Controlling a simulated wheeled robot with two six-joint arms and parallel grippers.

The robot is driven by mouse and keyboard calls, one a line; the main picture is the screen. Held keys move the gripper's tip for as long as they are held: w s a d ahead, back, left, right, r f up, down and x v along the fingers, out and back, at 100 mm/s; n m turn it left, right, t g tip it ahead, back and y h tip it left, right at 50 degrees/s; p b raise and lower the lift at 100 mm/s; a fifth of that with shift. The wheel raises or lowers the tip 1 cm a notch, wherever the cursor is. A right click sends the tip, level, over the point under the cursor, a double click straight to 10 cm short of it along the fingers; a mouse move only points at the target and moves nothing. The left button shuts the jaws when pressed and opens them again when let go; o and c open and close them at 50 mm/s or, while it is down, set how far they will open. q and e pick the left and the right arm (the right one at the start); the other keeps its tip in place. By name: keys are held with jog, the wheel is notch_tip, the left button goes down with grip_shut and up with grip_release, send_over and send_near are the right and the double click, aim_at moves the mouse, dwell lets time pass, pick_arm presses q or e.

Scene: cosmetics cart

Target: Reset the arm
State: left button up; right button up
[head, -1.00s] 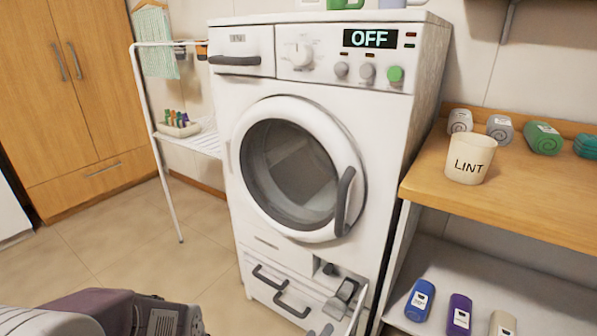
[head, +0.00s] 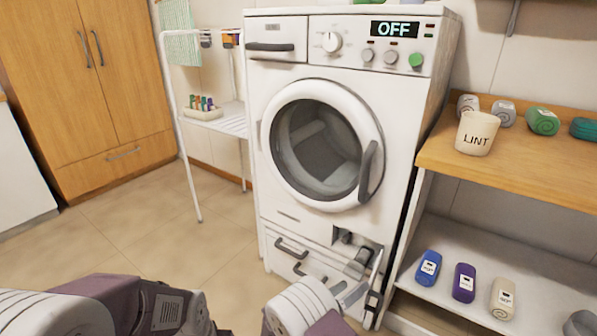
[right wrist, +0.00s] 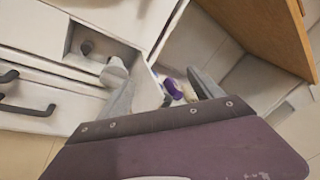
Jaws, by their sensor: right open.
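My right gripper (head: 364,290) is in front of the lower right of the white washing machine (head: 268,160). In the right wrist view its two fingers (right wrist: 156,72) stand wide apart with nothing held between them. The open filter compartment (head: 343,237) has a dark round knob inside and a grey handle-like part (head: 359,262) in front. The gripper is close to this compartment and its open flap; whether it touches them I cannot tell. My left arm shows at the bottom left in the head view, but its gripper is out of view.
A wooden shelf (head: 540,178) at right holds a LINT cup (head: 476,134) and several rolled cloths. A white rack (head: 190,150) stands left of the machine. The floor at left is clear.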

jog(key=s+d+r+m+g, duration=0.4)
jog(key=s+d+m+g, duration=0.15)
jog(key=d, duration=0.25)
jog(key=s+d+r+m+g, duration=0.35)
jog(key=d+m+g, duration=0.2)
jog(key=d, duration=0.25)
jog(key=s+a+f+m+g+y, duration=0.1)
jog(key=s+a+f+m+y, duration=0.1)
jog(key=s+m+y, duration=0.4)
jog(key=s+a+f+m+g+y, duration=0.15)
jog(key=s+m+y, duration=0.25)
jog(key=s+m, duration=0.4)
jog(key=w+a+f+m+t+y, duration=0.3)
jog(key=a+m+t+y, duration=0.1)
jog(key=a+m, duration=0.5)
notch_tip(320, 180, up, 37)
jog(key=p, duration=3.7)
jog(key=shift+d+m, duration=0.25)
jog(key=shift+m, duration=0.05)
jog(key=shift+w+g, duration=0.1)
jog(key=shift+g, duration=0.15)
